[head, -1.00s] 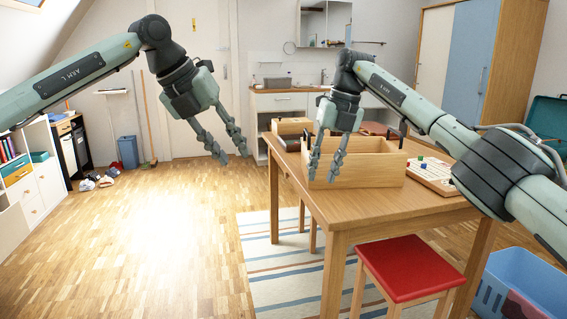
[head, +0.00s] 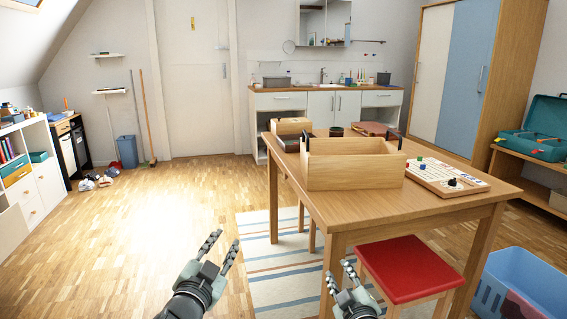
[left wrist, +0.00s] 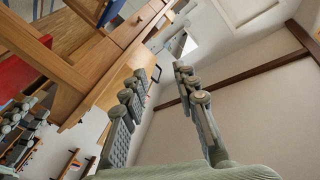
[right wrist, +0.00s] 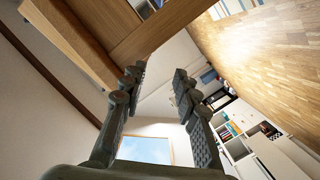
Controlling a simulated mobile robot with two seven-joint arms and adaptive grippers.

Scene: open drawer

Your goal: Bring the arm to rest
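My left gripper (head: 223,247) is low in the head view, left of the table, above the floor and the edge of the striped rug. Its fingers are apart with nothing between them, also in the left wrist view (left wrist: 159,72). My right gripper (head: 340,273) is low in the head view, left of the red stool, in front of the table. Its fingers are apart and empty, also in the right wrist view (right wrist: 157,74). Both grippers point up and away from the table top. Most of both arms is out of the head view.
The wooden table (head: 385,208) carries an open wooden box (head: 355,171), a game board (head: 445,181) and smaller items. The red stool (head: 408,270) stands close to my right gripper. A blue crate (head: 525,285) is at the lower right.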

